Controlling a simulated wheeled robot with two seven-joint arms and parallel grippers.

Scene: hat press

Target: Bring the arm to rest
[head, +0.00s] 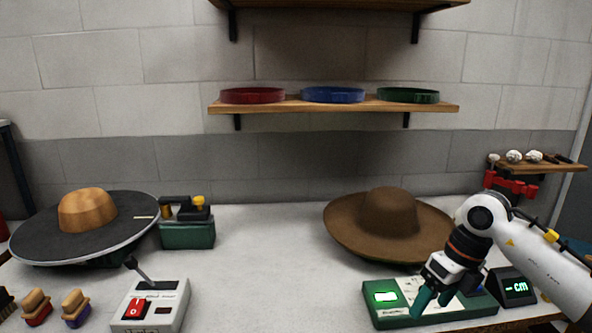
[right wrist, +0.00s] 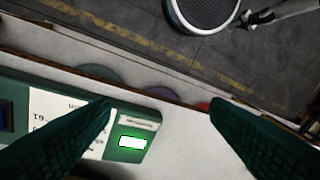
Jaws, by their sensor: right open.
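My right arm comes in from the right in the head view. Its gripper (head: 432,303) has dark green fingers and points down over a green device (head: 385,313) with a lit green display. In the right wrist view the fingers of this gripper (right wrist: 160,106) stand wide apart with nothing between them. The green device (right wrist: 126,153) shows below and beside the left finger there. I cannot tell whether a finger touches it. My left gripper is not in view.
A brown hat (head: 388,212) stands behind the gripper. A small "cm" display (head: 513,287) is close right of it. The table's middle (head: 265,270) is clear.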

